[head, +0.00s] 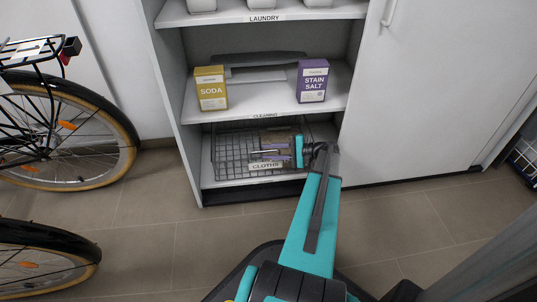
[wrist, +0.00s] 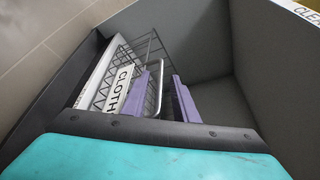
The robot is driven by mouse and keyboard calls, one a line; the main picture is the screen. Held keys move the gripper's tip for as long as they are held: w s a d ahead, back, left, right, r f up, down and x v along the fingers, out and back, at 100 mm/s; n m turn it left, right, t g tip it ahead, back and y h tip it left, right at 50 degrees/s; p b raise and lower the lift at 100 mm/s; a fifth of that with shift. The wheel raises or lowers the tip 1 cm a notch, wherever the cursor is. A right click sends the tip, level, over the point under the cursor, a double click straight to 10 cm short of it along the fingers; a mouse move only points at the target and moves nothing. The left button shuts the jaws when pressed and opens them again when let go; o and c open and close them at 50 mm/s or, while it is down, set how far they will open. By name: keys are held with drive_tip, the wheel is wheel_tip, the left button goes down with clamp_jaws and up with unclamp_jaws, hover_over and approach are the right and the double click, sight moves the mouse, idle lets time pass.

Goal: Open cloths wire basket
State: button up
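The wire basket (head: 232,150) sits on the bottom shelf of the cabinet, with a white CLOTHS label (head: 265,167) on its front. In the wrist view its wire mesh (wrist: 145,50) and label (wrist: 118,88) show beyond my gripper. My gripper (head: 262,153) is at the right part of the basket's front. In the wrist view its two purple fingers (wrist: 161,80) are apart, with a gap between them. A light metal bar (wrist: 159,88) of the basket's front shows between the fingers. I cannot tell whether either finger touches it. My gripper hides the basket's right part.
The shelf above holds a yellow SODA box (head: 211,88) and a purple STAIN SALT box (head: 312,81). The cabinet's left side panel (head: 172,85) and a white door (head: 425,90) flank the basket. A bicycle (head: 55,130) stands at left. The tiled floor (head: 220,235) in front is clear.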

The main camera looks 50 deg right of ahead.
clamp_jaws()
idle(1.4)
